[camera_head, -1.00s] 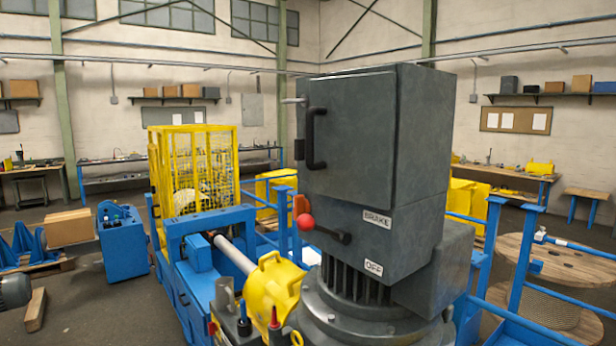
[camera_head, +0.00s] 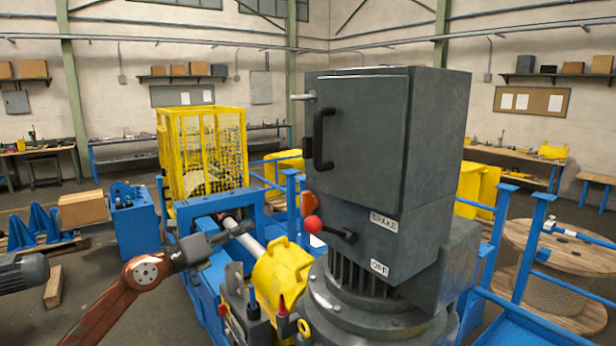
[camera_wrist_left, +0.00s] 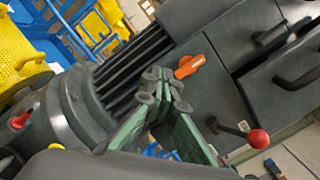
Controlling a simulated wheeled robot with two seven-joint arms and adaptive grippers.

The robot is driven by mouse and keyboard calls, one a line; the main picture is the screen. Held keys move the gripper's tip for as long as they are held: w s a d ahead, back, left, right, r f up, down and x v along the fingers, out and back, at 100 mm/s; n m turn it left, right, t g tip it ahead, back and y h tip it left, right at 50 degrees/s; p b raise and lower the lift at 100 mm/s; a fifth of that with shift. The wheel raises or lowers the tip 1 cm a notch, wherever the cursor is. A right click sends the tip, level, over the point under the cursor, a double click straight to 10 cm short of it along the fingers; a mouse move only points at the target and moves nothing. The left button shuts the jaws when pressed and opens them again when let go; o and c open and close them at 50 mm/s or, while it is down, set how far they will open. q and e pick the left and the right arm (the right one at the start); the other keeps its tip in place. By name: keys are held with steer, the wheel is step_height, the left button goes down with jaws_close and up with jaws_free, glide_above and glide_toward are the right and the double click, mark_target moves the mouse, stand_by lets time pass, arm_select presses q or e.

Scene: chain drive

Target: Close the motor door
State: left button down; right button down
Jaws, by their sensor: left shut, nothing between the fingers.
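The motor door (camera_head: 365,150) is the dark grey panel on the front of the tall motor housing (camera_head: 435,150), with a black bar handle (camera_head: 321,138) near its left edge. It looks nearly flush; I cannot tell whether a gap is left. A dark panel with a black handle (camera_wrist_left: 298,80) also shows at the right in the left wrist view. My left gripper (camera_head: 246,228) is shut and empty, left of the housing and lower than the door, apart from it. Its fingertips show in the left wrist view (camera_wrist_left: 165,86). My right gripper is out of view.
A red-knobbed lever (camera_head: 313,224) sticks out below the door, beside the BRAKE label; an orange part (camera_wrist_left: 190,66) is near it. A yellow guard (camera_head: 282,272) and shaft lie below my left gripper. A yellow mesh cage (camera_head: 205,150) stands behind. Blue rails (camera_head: 525,250) flank the right.

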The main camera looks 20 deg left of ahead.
arm_select(q)
steer(key=s+d+r+m+p, duration=0.2)
steer(key=s+d+r+m, duration=0.6)
steer(key=s+d+r, duration=0.5)
steer(key=p, duration=0.4)
glide_toward(318, 180)
steer(key=shift+g, duration=0.4)
steer(key=p+x, duration=0.1)
steer(key=x, duration=0.1)
steer(key=p+x, duration=0.3)
steer(key=x, duration=0.1)
steer(key=shift+w+r+p, duration=0.1)
steer(key=shift+r+p, duration=0.2)
steer(key=shift+r, duration=0.05)
steer(key=shift+w+f, duration=0.1)
steer(key=shift+w, duration=0.25)
